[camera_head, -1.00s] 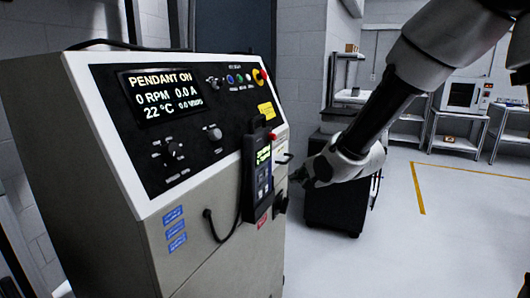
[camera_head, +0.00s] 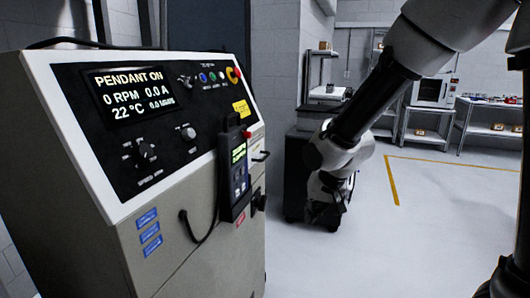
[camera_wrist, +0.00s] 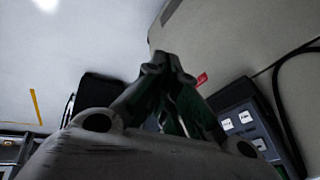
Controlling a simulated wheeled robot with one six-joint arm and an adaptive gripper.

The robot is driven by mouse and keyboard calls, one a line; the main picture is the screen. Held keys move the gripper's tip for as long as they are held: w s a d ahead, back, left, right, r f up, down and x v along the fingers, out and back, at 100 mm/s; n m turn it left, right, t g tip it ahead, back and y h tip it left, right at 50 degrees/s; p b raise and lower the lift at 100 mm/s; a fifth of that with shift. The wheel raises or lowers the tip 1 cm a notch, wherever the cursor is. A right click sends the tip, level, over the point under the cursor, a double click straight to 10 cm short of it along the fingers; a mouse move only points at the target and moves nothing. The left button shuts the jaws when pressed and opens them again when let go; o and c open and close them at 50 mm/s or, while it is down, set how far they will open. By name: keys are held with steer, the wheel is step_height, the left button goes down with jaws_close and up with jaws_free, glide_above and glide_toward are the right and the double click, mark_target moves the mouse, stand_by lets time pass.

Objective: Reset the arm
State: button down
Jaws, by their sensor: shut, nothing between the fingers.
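My gripper (camera_head: 325,215) hangs at the end of my arm, to the right of the grey control cabinet (camera_head: 200,240) and apart from it. In the wrist view my gripper (camera_wrist: 162,62) has its fingertips together with nothing between them. The hand-held pendant (camera_head: 236,178) with a lit green screen hangs on the cabinet's right front edge. Its keypad also shows at the right of the wrist view (camera_wrist: 242,125). The cabinet display (camera_head: 133,93) reads "PENDANT ON", 0 RPM, 0.0 A, 22 °C.
A dark low cabinet (camera_head: 296,170) stands behind my gripper. Shelves and a white oven-like box (camera_head: 430,91) are at the back right. A black cable (camera_head: 188,232) loops below the panel. Open floor with a yellow line (camera_head: 392,182) lies to the right.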

steer(key=s+d+r+h, duration=0.1)
steer(key=s+d+r, duration=0.6)
steer(key=s+d, duration=0.3)
steer(key=s+d+r+h, duration=0.1)
steer(key=s+d+r, duration=0.6)
steer(key=s+d, duration=0.3)
steer(key=d, duration=0.4)
steer(key=shift+s+d+r+n+h, duration=0.2)
steer(key=shift+d+r+n+h, duration=0.1)
steer(key=shift+r, duration=0.05)
